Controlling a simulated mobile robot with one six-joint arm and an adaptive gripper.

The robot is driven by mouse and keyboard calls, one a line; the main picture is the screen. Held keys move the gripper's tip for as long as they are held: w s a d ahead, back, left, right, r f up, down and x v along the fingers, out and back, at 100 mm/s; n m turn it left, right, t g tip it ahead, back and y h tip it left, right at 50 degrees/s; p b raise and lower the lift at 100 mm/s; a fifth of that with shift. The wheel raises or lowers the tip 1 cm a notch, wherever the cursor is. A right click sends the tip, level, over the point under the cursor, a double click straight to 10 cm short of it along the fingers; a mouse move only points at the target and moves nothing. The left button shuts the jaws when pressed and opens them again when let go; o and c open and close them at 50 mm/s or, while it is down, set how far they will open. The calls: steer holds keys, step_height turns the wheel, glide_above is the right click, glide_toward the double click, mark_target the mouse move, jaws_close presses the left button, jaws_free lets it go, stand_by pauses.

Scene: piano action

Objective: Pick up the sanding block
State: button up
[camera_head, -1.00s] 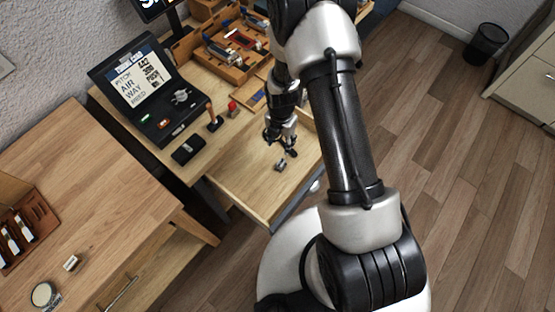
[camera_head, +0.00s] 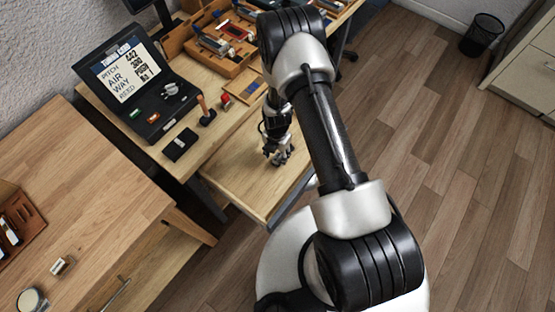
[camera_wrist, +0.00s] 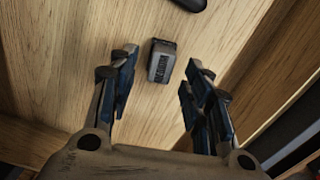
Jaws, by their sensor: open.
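A small grey block with dark lettering on its face, which looks like the sanding block (camera_wrist: 161,62), lies on the wooden drawer floor (camera_wrist: 60,50). In the wrist view it sits just beyond and between my fingertips, with room on both sides and no contact visible. My gripper (camera_wrist: 160,78) is open and empty, pointing down. In the head view my gripper (camera_head: 279,156) is low inside the open drawer (camera_head: 235,180) and hides the block.
A dark object (camera_wrist: 187,3) shows at the top edge of the wrist view. Drawer walls close in around my gripper.

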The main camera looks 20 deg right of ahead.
mark_target(277, 157)
step_height(277, 157, down, 3)
steer(key=shift+f+b, duration=0.1)
steer(key=shift+b, duration=0.25)
jaws_close()
